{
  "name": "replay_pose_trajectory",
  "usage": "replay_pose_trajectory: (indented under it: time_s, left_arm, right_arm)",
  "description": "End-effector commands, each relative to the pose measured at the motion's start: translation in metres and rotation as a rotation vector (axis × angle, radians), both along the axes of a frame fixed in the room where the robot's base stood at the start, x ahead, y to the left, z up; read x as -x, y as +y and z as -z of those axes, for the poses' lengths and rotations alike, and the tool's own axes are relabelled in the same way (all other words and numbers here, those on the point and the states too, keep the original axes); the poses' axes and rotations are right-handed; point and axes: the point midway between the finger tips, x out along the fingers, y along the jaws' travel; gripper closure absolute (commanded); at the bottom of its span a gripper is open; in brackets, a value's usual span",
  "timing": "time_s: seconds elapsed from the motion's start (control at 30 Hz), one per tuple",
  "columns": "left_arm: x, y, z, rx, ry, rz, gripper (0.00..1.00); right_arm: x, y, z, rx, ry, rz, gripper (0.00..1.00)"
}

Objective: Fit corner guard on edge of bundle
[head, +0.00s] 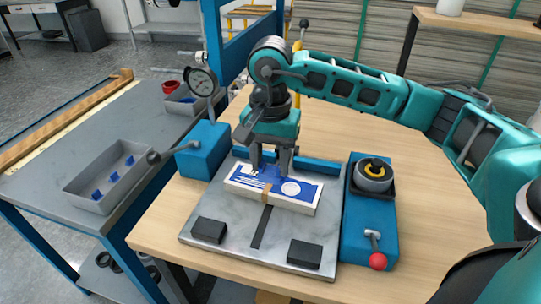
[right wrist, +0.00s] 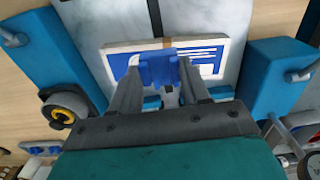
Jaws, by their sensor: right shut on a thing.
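The bundle (head: 300,203) is a flat white stack with a blue printed top and a tan band around its middle. It lies on the grey plate (head: 215,222), and in the right wrist view the bundle (right wrist: 122,60) spans the upper middle. My right gripper (head: 270,165) is above the bundle's far long edge, pointing down. It is shut on a small blue corner guard (right wrist: 158,68), which overlaps the bundle's edge near the band in the wrist view. I cannot tell whether the guard touches the bundle. My left gripper is out of view.
A grey tray (head: 75,187) on the left bench holds several small blue guards. A pressure gauge (head: 200,82) stands behind left.

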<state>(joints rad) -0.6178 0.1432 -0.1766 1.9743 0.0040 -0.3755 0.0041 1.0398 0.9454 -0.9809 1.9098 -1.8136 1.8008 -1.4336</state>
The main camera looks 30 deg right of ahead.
Motion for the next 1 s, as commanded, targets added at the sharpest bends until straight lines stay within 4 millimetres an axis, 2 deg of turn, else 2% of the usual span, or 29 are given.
replay_pose_trajectory:
  time_s: [0.3, 0.7, 1.0]
  left_arm:
    - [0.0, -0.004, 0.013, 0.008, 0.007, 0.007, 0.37]
    - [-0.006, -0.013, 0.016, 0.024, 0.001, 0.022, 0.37]
    - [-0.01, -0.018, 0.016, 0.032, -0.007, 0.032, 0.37]
  right_arm:
    - [0.0, -0.001, 0.027, 0.001, 0.002, 0.001, 0.66]
    - [-0.001, -0.002, 0.057, 0.001, 0.002, 0.001, 0.66]
    - [-0.004, -0.004, 0.063, 0.0, 0.0, 0.001, 0.66]
